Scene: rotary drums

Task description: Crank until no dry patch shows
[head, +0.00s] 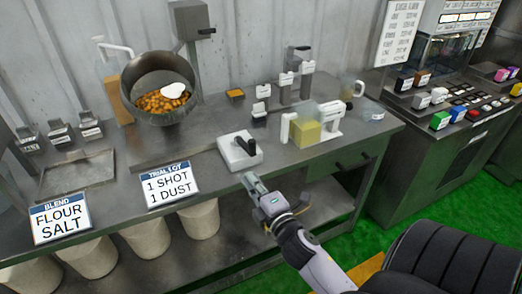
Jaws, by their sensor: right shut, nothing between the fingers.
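A round metal drum (143,92) stands tilted at the back left of the bench, its mouth facing me. Orange-brown pieces (152,103) lie inside it, with a white patch (174,90) on top at the right. A white block with a black handle (240,150), which looks like the crank, sits near the bench's front edge, right of the drum. My right gripper (251,181) is shut and empty, just in front of and below this block, apart from the handle. My left gripper is not in view.
A sign reading "1 shot 1 dust" (168,184) and one reading "flour salt" (61,217) stand along the bench front. A yellow block (307,133) and a clear mug (352,87) are at the right. Pale bins (150,240) sit below.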

